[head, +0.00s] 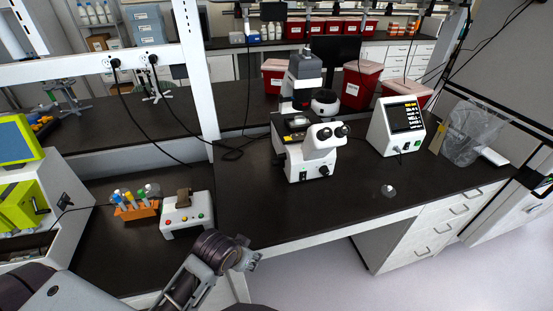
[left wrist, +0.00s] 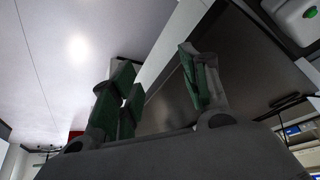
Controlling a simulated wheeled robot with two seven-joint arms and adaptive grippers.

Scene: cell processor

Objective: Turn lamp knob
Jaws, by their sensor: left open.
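A white microscope (head: 302,158) with a grey upper housing (head: 305,66) stands on the black bench in the middle of the head view. A dark knob (head: 324,170) shows low on its right side; I cannot tell whether this is the lamp knob. My left gripper (head: 247,258) is below and left of the microscope, near the bench's front edge and apart from the microscope. In the left wrist view the left gripper (left wrist: 165,82) has its green-padded fingers spread with nothing between them. My right gripper is not in view.
A white device (head: 187,218) with coloured buttons and an orange tube rack (head: 135,209) stand left of the arm. A white box with a screen (head: 396,126), red bins (head: 361,84) and a small clear item (head: 388,191) are to the right. Bench around the microscope's front is clear.

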